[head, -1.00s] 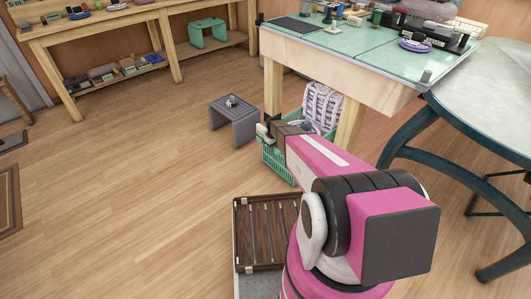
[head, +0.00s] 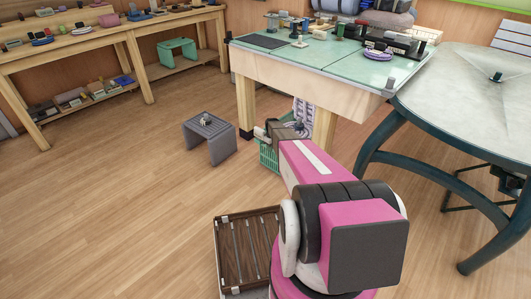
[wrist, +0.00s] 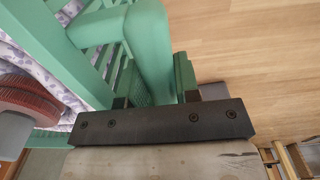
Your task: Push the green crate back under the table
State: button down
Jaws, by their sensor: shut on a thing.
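The green slatted crate (head: 267,158) stands on the floor at the front edge of the green-topped table (head: 320,72), partly beneath it and beside its near left leg. My arm hides much of the crate. My gripper (head: 268,131) is at the crate's near upper edge.
A grey stool (head: 208,138) stands left of the crate. A brown slatted tray (head: 247,250) lies near my base. A round-topped table (head: 465,95) with dark curved legs is at right. The floor at left is clear.

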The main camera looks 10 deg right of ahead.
jog(key=w+d, duration=0.3)
jog(key=d, duration=0.1)
jog(key=w+d, duration=0.3)
jog(key=d, duration=0.2)
jog(key=w+d, duration=0.3)
jog(key=d, duration=0.2)
jog(key=shift+w+d, duration=0.2)
jog(key=shift+w, duration=0.15)
jog(key=c, duration=0.8)
grip_release()
jog(key=shift+c, duration=0.2)
notch_tip(320, 180, up, 8)
jog(key=shift+f, duration=0.2)
